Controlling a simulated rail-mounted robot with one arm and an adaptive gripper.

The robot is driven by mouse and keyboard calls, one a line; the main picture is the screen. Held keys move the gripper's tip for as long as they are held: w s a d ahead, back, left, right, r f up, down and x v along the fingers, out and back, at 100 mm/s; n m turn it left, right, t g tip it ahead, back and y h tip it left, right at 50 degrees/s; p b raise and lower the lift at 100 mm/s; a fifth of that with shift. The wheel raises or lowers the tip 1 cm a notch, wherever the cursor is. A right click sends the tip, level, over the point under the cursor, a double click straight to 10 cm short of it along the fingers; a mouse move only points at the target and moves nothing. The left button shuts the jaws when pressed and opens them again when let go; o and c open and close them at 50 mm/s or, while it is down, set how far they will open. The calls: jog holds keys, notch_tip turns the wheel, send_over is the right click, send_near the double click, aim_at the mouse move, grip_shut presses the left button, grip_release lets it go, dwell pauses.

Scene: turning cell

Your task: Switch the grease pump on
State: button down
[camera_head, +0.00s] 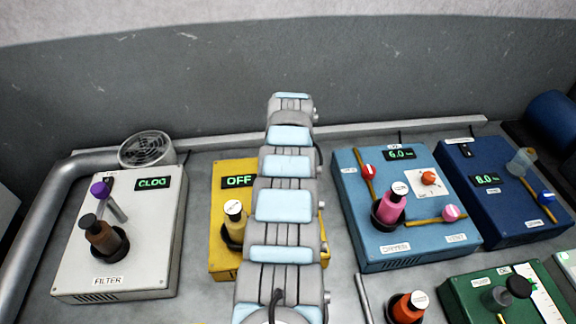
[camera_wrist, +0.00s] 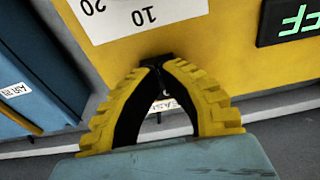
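The yellow box (camera_head: 222,189) stands left of centre in the head view, partly hidden behind my arm. Its green display (camera_head: 239,181) reads OFF. A cream-topped knob or bottle (camera_head: 234,212) sits on its face. In the wrist view the yellow box (camera_wrist: 225,35) fills the top, with the display (camera_wrist: 296,22) at right and a white scale plate (camera_wrist: 135,12) marked 10 and 20. A partly covered label shows between my fingers, possibly reading GREASE. My gripper (camera_wrist: 158,62) is close to the box's edge, its fingertips together, with nothing clearly held. Its switch cannot be made out.
A white filter box (camera_head: 135,255) reading CLOG stands at left, with a pipe (camera_head: 45,200) behind it. A light blue box (camera_head: 375,245) and a dark blue box (camera_head: 510,215) stand at right. A green box (camera_head: 465,300) is at lower right.

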jog(key=shift+f, duration=0.35)
jog(key=shift+r, duration=0.1)
jog(key=shift+r+p, duration=3.1)
jog(key=shift+r, duration=0.35)
